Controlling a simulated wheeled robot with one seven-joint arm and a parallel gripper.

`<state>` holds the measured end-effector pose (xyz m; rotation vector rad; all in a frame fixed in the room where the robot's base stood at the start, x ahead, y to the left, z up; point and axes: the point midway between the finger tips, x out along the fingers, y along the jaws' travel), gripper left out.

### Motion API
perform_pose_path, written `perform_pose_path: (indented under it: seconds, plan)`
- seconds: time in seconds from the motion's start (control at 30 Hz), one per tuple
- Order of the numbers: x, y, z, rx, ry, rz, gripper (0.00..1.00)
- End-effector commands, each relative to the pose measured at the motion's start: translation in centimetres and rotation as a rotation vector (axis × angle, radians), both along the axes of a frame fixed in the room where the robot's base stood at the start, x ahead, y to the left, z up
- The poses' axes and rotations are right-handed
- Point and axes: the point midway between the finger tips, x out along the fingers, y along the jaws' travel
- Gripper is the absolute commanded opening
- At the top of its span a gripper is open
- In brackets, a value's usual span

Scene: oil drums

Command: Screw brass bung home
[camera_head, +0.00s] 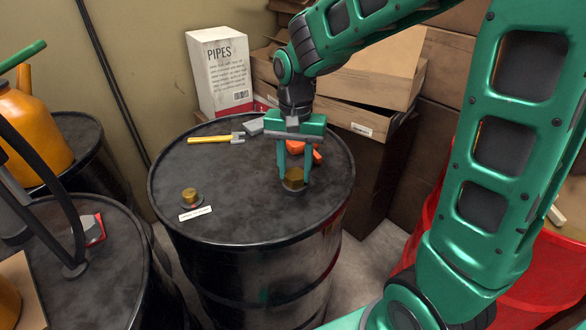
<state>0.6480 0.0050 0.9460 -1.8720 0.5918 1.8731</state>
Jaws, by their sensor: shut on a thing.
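My gripper (295,184) points down over the right half of the middle black oil drum's top (240,218). Its green fingers are shut on a brass bung (294,176), one on each side. The bung sits at a dark round opening or collar on the drum top; how deep it sits I cannot tell. A second brass bung (190,196) stands in a dark collar at the drum's left, with a small white label (196,213) in front of it.
A white PIPES box (219,72) and brown cartons (372,72) stand behind the drum. More drums stand left, one bearing an orange can (32,135). The drum top's front is clear.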

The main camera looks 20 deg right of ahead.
Motion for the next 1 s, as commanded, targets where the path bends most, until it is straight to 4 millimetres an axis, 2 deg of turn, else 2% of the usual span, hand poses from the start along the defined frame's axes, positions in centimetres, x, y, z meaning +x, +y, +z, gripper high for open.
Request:
perform_pose_path:
  seconds: [0.3,0.73,1.0]
  plan:
    - [0.06,0.38,-0.01,0.003,0.0,-0.291,0.0]
    - [0.06,0.51,-0.01,0.005,0.0,-0.348,0.0]
    - [0.14,0.58,-0.03,0.005,0.0,-0.637,0.0]
